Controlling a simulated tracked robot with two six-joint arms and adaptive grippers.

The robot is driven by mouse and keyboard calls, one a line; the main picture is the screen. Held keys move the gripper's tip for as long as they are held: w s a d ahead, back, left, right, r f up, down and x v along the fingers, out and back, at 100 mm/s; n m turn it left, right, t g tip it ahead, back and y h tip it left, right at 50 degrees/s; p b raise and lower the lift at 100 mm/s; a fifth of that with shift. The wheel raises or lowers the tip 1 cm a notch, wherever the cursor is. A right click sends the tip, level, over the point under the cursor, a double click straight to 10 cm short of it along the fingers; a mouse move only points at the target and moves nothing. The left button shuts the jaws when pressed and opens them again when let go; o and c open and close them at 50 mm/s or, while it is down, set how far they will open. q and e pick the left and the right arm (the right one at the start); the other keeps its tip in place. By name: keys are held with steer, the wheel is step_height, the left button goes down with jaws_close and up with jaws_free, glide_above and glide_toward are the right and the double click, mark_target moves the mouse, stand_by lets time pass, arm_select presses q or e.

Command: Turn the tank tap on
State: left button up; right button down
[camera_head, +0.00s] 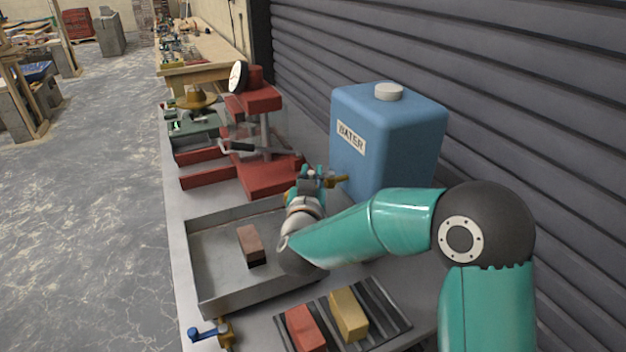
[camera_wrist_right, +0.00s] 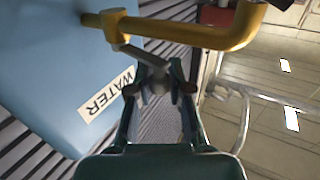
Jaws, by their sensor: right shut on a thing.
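The blue water tank (camera_head: 385,130) with a white cap and a WATER label stands against the shutter wall. Its brass tap (camera_head: 337,181) sticks out low on the side facing the tray; in the right wrist view the brass tap (camera_wrist_right: 185,31) crosses the top with a grey lever (camera_wrist_right: 140,54) running down from it. My right gripper (camera_head: 312,172) is at the tap; in the right wrist view its fingers (camera_wrist_right: 160,88) are shut on the end of the lever. My left gripper is in neither view.
A grey metal tray (camera_head: 215,290) holding a brown brick (camera_head: 251,243) lies below the arm. A red press (camera_head: 268,175) stands behind it. A ribbed rack (camera_head: 385,305) carries a red and a yellow block. A blue-handled brass valve (camera_head: 218,333) is at the front left.

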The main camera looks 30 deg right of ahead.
steer(key=shift+w+a+m+g+h, duration=0.1)
steer(key=shift+w+m+g+h, duration=0.2)
steer(key=shift+m+g+h, duration=0.4)
steer(key=c, duration=1.1)
jaws_free()
steer(key=shift+s, duration=0.1)
steer(key=v, duration=1.1)
steer(key=shift+s+a+f, duration=0.25)
steer(key=shift+s+a, duration=0.05)
